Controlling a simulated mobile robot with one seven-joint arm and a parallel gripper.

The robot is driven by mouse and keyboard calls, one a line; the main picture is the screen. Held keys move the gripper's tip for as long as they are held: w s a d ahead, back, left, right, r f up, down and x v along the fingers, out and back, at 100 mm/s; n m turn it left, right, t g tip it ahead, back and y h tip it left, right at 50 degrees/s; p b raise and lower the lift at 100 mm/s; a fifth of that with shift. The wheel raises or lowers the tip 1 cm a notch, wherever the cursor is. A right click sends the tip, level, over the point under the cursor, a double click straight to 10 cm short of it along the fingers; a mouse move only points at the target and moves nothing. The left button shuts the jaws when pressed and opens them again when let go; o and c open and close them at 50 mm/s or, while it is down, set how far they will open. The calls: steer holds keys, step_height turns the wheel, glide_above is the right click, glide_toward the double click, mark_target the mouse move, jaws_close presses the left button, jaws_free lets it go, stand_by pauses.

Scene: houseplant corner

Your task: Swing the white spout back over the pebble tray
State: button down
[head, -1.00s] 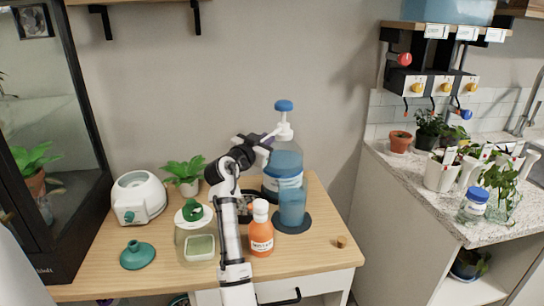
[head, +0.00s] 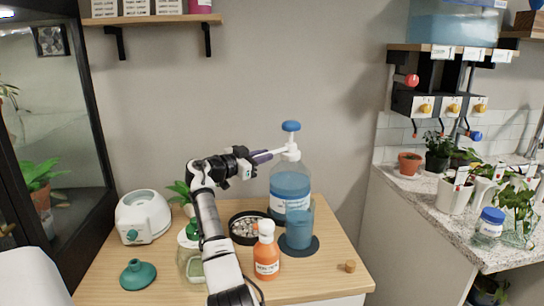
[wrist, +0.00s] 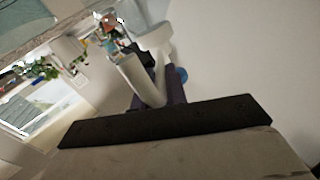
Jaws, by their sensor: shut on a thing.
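A clear bottle of blue liquid (head: 290,193) stands at the back of the wooden table, with a white pump head and a blue knob (head: 291,126). Its white spout (head: 280,152) points left. My gripper (head: 262,157) has purple fingers and is shut on the spout, left of the pump head. In the wrist view the white spout (wrist: 141,80) lies between the fingers. The pebble tray (head: 233,236), a round black dish with pale pebbles, sits left of the bottle, below my gripper. My gripper hides the spout's tip in the head view.
An orange bottle (head: 266,257) and a blue cup (head: 299,228) on a dark coaster stand in front of the pump bottle. A glass jar (head: 187,265) is partly behind my arm. A white device (head: 142,216) and a green funnel (head: 138,274) stand left.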

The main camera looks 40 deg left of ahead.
steer(key=shift+f, duration=0.1)
steer(key=shift+a, duration=0.1)
stand_by(0.4)
steer(key=c, duration=1.5)
jaws_free()
steer(key=shift+a, duration=0.15)
steer(key=shift+o, duration=0.2)
steer(key=shift+s, duration=0.15)
steer(key=shift+s, duration=0.3)
steer(key=s+a+b, duration=0.2)
steer(key=s, duration=1)
steer(key=shift+s+a+b, duration=0.35)
steer(key=shift+b, duration=0.05)
